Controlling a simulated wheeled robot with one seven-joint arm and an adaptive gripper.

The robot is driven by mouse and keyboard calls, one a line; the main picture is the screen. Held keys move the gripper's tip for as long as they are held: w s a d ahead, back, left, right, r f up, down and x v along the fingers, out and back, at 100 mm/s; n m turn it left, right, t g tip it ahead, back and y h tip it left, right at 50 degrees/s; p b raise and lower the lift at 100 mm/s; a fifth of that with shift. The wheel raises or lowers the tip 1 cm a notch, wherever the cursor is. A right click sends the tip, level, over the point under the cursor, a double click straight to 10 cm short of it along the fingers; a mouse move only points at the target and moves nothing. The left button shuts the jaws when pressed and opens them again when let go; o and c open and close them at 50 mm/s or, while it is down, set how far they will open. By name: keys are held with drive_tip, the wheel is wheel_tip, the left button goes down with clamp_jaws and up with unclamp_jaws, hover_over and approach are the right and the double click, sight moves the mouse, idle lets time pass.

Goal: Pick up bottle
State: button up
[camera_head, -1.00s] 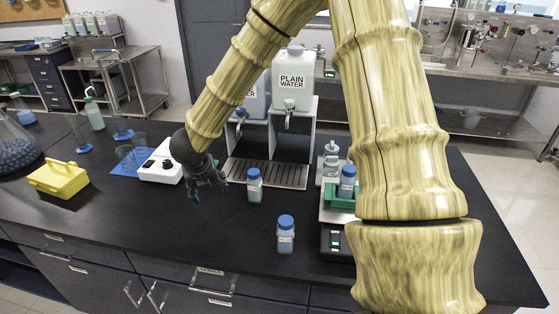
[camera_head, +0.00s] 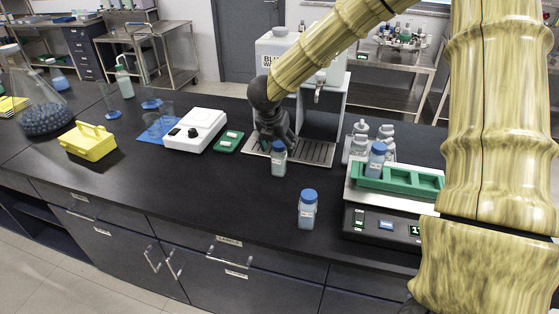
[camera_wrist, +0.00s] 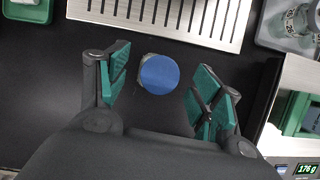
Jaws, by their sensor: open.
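A bottle with a blue cap stands upright on the black bench next to the drip tray (camera_head: 278,158). My gripper (camera_head: 275,138) is just behind and above it in the head view. In the wrist view the round blue cap (camera_wrist: 160,75) lies between the two green-padded fingers of my gripper (camera_wrist: 158,90), with clear gaps on both sides. The gripper is open and not touching the cap. A second blue-capped bottle (camera_head: 307,209) stands nearer the bench's front edge. A third bottle (camera_head: 375,160) stands in a green rack on the scale.
The slotted metal drip tray (camera_head: 318,154) lies behind the near bottle, under the water dispenser. A scale (camera_head: 385,225) with a green rack (camera_head: 415,181) is to the right. A white stirrer (camera_head: 196,130), a green tray (camera_head: 229,142) and a yellow box (camera_head: 88,142) are to the left.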

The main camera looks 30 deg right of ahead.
drive_tip(key=shift+p+x, duration=0.9)
drive_tip(key=shift+x, duration=1.75)
drive_tip(key=c, duration=1.2)
